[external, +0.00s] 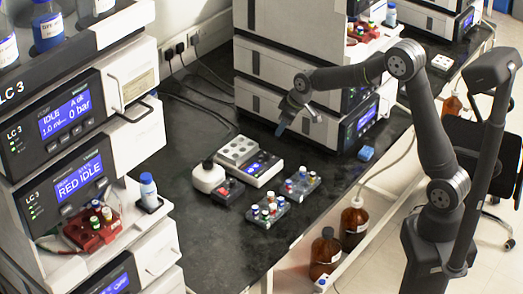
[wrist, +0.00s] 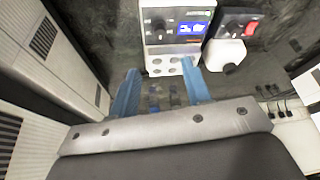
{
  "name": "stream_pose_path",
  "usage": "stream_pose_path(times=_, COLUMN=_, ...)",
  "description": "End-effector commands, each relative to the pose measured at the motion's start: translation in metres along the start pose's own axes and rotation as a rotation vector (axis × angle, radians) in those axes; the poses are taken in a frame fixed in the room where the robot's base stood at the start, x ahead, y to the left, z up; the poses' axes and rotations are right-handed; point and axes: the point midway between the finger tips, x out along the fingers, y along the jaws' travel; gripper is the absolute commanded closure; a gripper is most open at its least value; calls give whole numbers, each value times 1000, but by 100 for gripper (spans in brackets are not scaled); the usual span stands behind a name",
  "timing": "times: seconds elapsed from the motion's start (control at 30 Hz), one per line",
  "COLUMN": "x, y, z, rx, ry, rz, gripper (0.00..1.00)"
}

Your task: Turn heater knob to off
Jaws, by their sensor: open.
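The heater (external: 262,181) is a light grey box on the dark bench, with a block of wells at its back and a lit blue display. It also shows at the top of the wrist view (wrist: 153,50). A dark round knob (wrist: 158,24) sits on its panel, left of the display; its pointer setting is too small to read. My gripper (external: 281,129) is above the bench, behind and to the right of the heater. In the wrist view its blue fingers (wrist: 160,70) are apart and empty, with the near wells of the heater between their tips. It is not touching the knob.
Instrument stacks (external: 60,145) (external: 290,60) flank the bench. The bench front is mostly clear.

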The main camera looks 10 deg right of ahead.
Motion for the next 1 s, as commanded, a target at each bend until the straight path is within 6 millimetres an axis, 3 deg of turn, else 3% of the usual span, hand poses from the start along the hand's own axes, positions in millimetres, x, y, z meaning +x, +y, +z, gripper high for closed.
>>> stream_pose_path(times=0.2, x=46, y=0, z=1, rx=-1, ry=-3, rz=-1, gripper=56)
stream_pose_path(times=0.6, x=117, y=-1, z=0, rx=-1, ry=0, rz=0, gripper=56)
stream_pose_path(times=0.8, x=135, y=0, z=-1, rx=-1, ry=1, rz=0, gripper=56)
stream_pose_path(times=1.0, x=139, y=0, z=-1, rx=-1, ry=2, rz=1, gripper=56)
